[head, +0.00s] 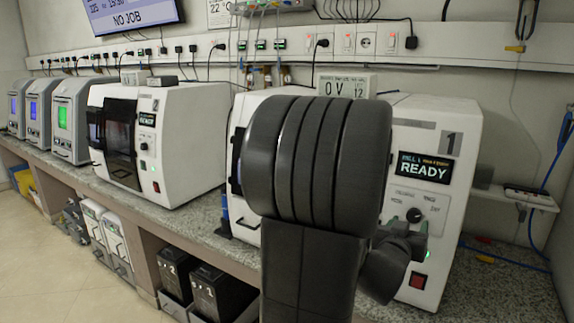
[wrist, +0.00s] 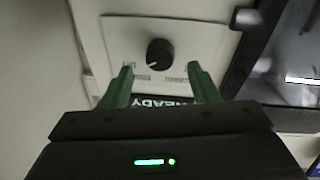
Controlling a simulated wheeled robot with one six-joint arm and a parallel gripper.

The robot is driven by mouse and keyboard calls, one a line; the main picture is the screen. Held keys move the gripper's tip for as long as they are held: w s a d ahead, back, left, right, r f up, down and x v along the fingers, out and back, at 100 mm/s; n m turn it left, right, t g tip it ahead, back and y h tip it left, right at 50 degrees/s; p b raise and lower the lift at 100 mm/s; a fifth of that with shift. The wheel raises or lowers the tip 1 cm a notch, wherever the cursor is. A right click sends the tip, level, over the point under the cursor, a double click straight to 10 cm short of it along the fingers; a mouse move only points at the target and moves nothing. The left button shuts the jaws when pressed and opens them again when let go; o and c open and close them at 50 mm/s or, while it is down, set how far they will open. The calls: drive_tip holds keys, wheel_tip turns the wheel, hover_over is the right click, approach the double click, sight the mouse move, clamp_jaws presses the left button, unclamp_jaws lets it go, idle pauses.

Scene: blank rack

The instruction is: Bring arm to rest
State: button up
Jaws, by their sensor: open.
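My arm (head: 315,160) fills the middle of the head view and hides much of the white machine marked 1 (head: 452,115). My gripper (wrist: 160,85) is open in the wrist view, with two green fingers apart and nothing between them. Past the fingertips is the machine's panel with a black knob (wrist: 160,52); the fingers look apart from it. The READY display (wrist: 160,101) shows between the fingers. In the head view the knob (head: 414,215) sits beside part of my wrist, under the READY display (head: 424,168).
A second white machine (head: 185,125) stands to the left on the speckled counter (head: 195,215), with several smaller machines (head: 70,118) beyond it. Black boxes (head: 205,285) sit below the counter. Cables and sockets line the wall rail (head: 385,42). A small shelf (head: 515,195) is at right.

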drive_tip(key=v, duration=0.3)
drive_tip(key=shift+w, duration=0.1)
idle(0.3)
